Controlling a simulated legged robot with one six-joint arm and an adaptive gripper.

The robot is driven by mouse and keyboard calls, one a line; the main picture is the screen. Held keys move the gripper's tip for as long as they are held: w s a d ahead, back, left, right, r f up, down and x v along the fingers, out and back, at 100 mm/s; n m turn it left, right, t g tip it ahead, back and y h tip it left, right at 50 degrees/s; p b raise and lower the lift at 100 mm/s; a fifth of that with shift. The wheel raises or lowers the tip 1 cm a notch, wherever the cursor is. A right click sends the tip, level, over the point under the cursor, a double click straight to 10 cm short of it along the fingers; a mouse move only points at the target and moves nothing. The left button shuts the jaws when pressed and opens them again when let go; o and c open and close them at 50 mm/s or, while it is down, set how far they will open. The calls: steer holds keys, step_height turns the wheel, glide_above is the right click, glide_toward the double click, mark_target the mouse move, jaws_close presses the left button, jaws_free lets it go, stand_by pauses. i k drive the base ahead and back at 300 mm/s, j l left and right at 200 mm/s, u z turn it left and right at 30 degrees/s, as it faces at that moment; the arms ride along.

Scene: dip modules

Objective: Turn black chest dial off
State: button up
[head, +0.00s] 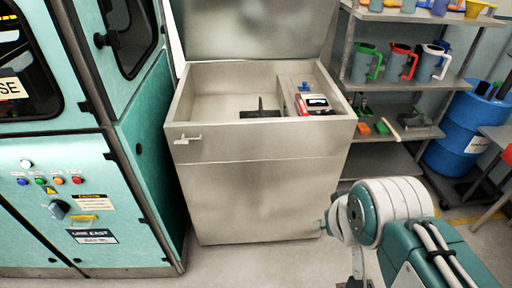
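A grey metal chest (258,190) stands in the middle of the head view with its lid (255,30) raised. Inside it at the right is a raised panel (287,93) with a small blue knob (304,87) and a red and black unit with a light display (316,101). A dark upright piece (261,107) shows near the chest's front wall. I cannot tell which dark part is the black dial, or how it is turned. My arm is at the lower right, in front of the chest and apart from its opening. My gripper's fingers cannot be made out.
A teal cabinet (150,150) with buttons stands close on the left. Shelves (400,78) with jugs (400,62) and small coloured blocks (381,127) are on the right, beside a blue drum (463,135). Clear floor (255,265) lies before the chest.

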mark_target(324, 112)
steer(key=i+l, duration=1)
